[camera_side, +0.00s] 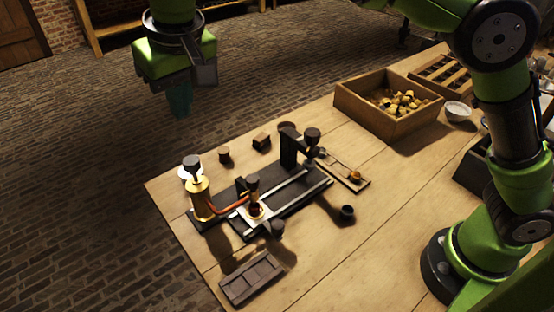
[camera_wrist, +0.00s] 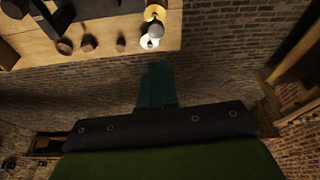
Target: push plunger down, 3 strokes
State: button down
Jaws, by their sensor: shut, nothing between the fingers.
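A brass cylinder (camera_side: 201,201) stands upright at the left end of a dark rig on the table. A dark knob (camera_side: 192,163) tops it and looks like the plunger's head; a short gap shows below the knob. In the wrist view a round brass part (camera_wrist: 154,12) shows at the table edge, probably the same cylinder. My gripper (camera_side: 180,104) is shut and empty. It hangs high above the floor, beyond the table's far left edge, clear of the cylinder. Its teal fingers (camera_wrist: 157,72) also show together in the wrist view.
The dark rig has a rail (camera_side: 287,192), a black post (camera_side: 289,147) and a copper-coloured pipe. Small dark blocks (camera_side: 261,141) stand behind it. A dark compartment tray (camera_side: 252,279) lies in front. A wooden box (camera_side: 362,112) of yellow pieces stands back right.

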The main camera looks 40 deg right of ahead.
jog(key=shift+d+r+m, duration=0.15)
jog(key=shift+r+m, duration=0.1)
jog(key=shift+r, duration=0.3)
jog(key=shift+d+r+m, duration=0.15)
jog(key=shift+r+m, duration=0.1)
jog(key=shift+r, duration=0.3)
send_near(194, 161)
jog(key=x, duration=0.2)
jog(key=w+x, duration=0.1)
jog(key=x, duration=0.2)
jog(key=shift+w+a, duration=0.15)
jog(key=shift+f, duration=0.75)
jog(key=shift+f, duration=1.4)
